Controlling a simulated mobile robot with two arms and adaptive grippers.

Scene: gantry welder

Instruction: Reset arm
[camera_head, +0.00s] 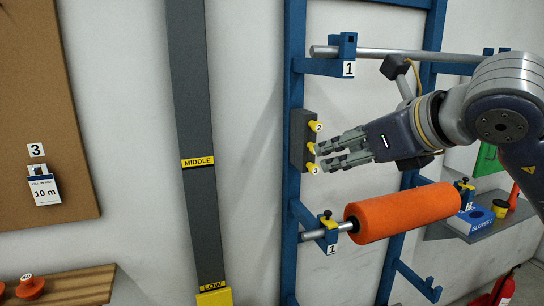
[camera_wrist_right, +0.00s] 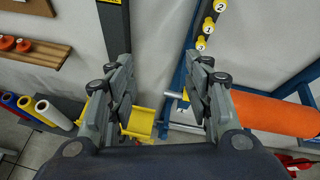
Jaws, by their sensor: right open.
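My right gripper (camera_head: 335,153) reaches in from the right in the head view, its fingers pointing left in front of the blue rack. Its fingertips are close to the dark block with yellow pegs (camera_head: 302,140); I cannot tell whether they touch it. In the right wrist view the two fingers (camera_wrist_right: 162,85) stand wide apart with nothing between them. My left gripper is not in view.
An orange roll (camera_head: 405,211) on a bar sits in the blue rack (camera_head: 292,90) below my right arm. A bare metal bar (camera_head: 440,56) crosses above. A grey vertical post (camera_head: 197,110) marked MIDDLE and LOW stands left, beside a brown board (camera_head: 40,110).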

